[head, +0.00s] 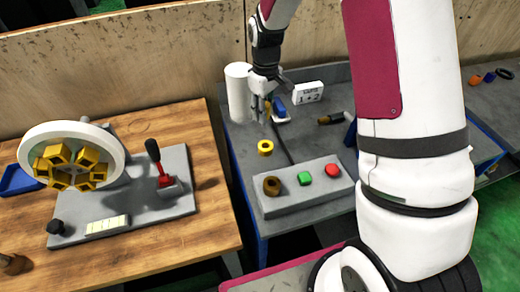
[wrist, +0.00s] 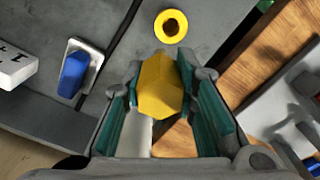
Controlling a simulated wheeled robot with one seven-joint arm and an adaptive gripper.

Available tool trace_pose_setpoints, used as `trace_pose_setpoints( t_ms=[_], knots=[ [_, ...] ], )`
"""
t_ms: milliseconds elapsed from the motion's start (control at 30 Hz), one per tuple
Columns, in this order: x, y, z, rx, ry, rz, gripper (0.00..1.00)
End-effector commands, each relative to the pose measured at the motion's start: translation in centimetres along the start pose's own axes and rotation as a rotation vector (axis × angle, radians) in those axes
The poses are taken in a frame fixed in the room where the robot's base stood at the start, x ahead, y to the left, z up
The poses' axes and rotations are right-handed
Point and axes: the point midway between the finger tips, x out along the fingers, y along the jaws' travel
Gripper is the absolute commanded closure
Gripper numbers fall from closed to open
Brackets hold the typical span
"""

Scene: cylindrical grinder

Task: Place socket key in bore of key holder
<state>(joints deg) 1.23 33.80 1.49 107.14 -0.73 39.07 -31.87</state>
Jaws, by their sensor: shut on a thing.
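A yellow six-sided piece, which looks like the socket key (wrist: 160,88), sits between the teal-padded fingers of my gripper (wrist: 160,80) in the wrist view. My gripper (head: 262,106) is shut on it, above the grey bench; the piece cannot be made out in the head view. A yellow ring with a dark round hole (head: 265,141), which may be the key holder, is on the grey bench, below my gripper in the head view. It also shows in the wrist view (wrist: 161,25), beyond the fingertips and apart from the held piece.
A white cylinder (head: 237,85) stands beside my gripper. A blue switch (head: 279,112) and a white number sign (head: 309,92) are to its right. A control box (head: 310,199) with green and red buttons lies nearer. The wooden table (head: 185,118) is at left.

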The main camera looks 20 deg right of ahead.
Motion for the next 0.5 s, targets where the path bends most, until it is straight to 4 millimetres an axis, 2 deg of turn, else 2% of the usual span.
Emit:
trace_pose_setpoints(
  t_ms=[300,500],
  knots=[
    [-1.2,-0.8,1.3,-0.723,0.000,0.000,1.00],
    [-1.8,-1.2,2.0,-1.079,-0.003,0.003,1.00]
  ],
)
